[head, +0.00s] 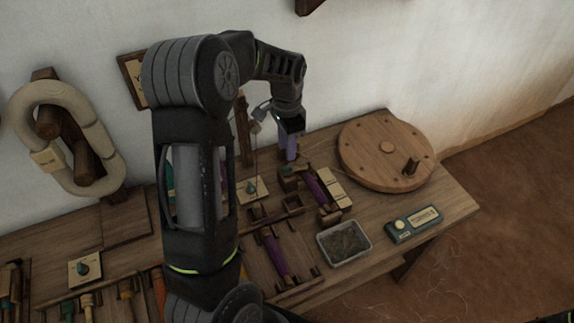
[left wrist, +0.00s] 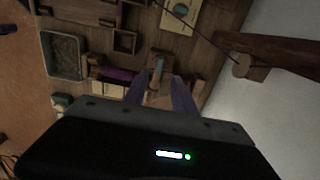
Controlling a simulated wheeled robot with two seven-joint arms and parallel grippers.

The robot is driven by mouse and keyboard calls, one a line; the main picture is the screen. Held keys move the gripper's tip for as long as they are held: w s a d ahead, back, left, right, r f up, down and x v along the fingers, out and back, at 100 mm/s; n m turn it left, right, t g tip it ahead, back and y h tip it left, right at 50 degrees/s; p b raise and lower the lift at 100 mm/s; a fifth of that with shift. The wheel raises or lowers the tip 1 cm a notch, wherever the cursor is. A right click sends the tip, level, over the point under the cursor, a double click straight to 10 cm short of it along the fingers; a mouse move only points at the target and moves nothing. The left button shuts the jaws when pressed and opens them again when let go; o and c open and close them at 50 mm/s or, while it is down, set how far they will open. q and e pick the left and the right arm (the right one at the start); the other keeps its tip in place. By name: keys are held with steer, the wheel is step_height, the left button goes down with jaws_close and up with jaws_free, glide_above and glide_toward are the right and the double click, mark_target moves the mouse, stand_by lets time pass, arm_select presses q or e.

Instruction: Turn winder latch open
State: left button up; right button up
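The bobbin winder (head: 324,212) is a small wooden frame with a purple bobbin (head: 316,186), standing on the wooden bench. In the left wrist view the purple bobbin (left wrist: 117,74) lies left of my fingers. My left gripper (head: 289,152) points down above the back end of the winder. Its two purple fingers are apart in the left wrist view (left wrist: 160,84), with nothing clearly held. I cannot tell whether they touch the latch. My right gripper is out of view.
A round wooden wheel (head: 378,137) with a peg stands right of the winder. A lint-filled tray (head: 364,254) and a teal counter box (head: 413,224) sit near the front edge. Another purple bobbin (head: 275,255) lies in front. A wooden post (left wrist: 270,52) stands close by.

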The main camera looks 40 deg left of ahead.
mark_target(287, 168)
arm_select(q)
steer(key=shift+f, duration=3.9)
steer(key=shift+c, duration=0.3)
jaws_close()
